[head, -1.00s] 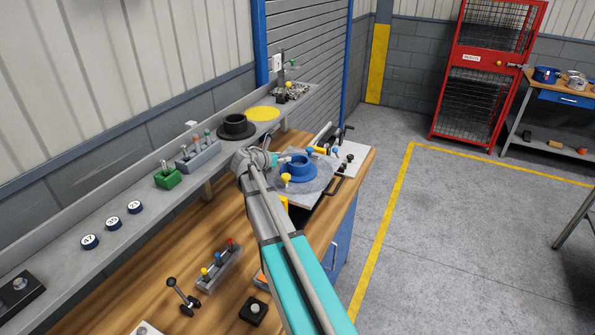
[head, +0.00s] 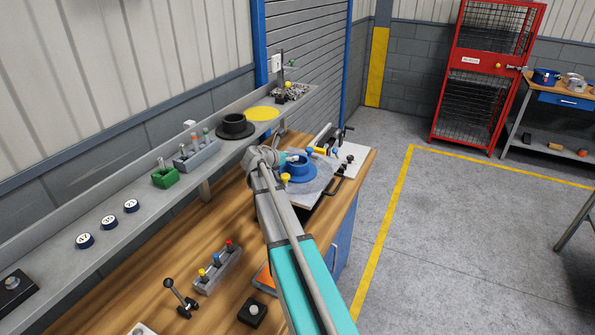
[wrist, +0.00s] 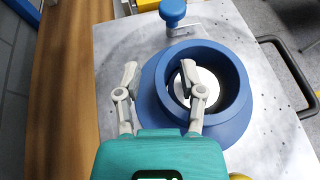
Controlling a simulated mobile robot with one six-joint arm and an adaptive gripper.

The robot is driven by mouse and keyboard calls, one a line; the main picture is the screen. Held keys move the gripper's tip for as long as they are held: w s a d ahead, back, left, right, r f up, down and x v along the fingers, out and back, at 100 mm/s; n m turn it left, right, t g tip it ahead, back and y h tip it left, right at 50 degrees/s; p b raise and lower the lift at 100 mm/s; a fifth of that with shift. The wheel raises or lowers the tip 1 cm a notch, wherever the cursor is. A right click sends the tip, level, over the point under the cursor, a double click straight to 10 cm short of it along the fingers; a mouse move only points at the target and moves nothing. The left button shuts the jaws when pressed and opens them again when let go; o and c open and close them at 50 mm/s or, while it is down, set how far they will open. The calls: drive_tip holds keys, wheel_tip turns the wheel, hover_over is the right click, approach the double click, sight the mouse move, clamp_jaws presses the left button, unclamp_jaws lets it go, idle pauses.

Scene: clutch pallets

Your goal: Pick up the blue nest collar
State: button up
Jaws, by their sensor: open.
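The blue nest collar (wrist: 237,123) is a round flanged ring with a wide bore, upright on a grey metal plate (wrist: 118,42). A pale disc (wrist: 206,84) shows inside its bore. In the head view the collar (head: 299,172) sits at the far end of the workbench, partly hidden by my arm. My gripper (wrist: 159,75) is open in the wrist view. Its right finger reaches over the collar's opening and its left finger is outside the collar's left side, with the near-left wall between them. I cannot tell whether the fingers touch the collar.
A blue-knobbed clamp (wrist: 173,12) stands just beyond the collar, and a yellow knob (head: 286,178) is on its near side. A black handle (wrist: 293,75) runs along the plate's right side. A shelf (head: 141,178) with a black flanged ring (head: 235,127) is at the left.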

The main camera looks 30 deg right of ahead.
idle(0.3)
clamp_jaws()
idle(0.3)
